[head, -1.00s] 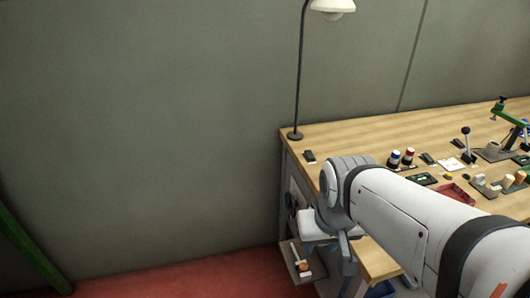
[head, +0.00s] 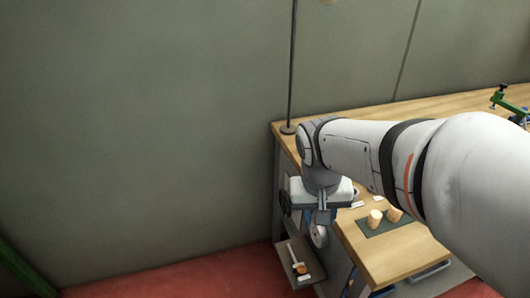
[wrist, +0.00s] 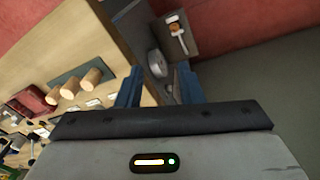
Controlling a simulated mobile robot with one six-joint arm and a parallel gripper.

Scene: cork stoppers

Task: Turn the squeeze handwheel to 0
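A round grey wheel (wrist: 157,62), which looks like the squeeze handwheel, sits on the side of the workbench in the wrist view. It shows between my fingertips, beyond them. In the head view a pale round wheel (head: 319,236) shows just below my gripper; I cannot tell its setting or read any scale. My gripper (wrist: 158,84) has its two blue fingers apart, with nothing held between them. In the head view my gripper (head: 321,214) hangs at the left end of the bench, and my arm hides part of that side.
A small shelf (head: 285,255) with an orange-knobbed lever (head: 299,262) juts out low at the bench end. Cork stoppers (head: 375,219) stand on a dark mat on the benchtop (head: 390,262). A lamp pole (head: 292,70) rises at the back corner. Red floor lies free at left.

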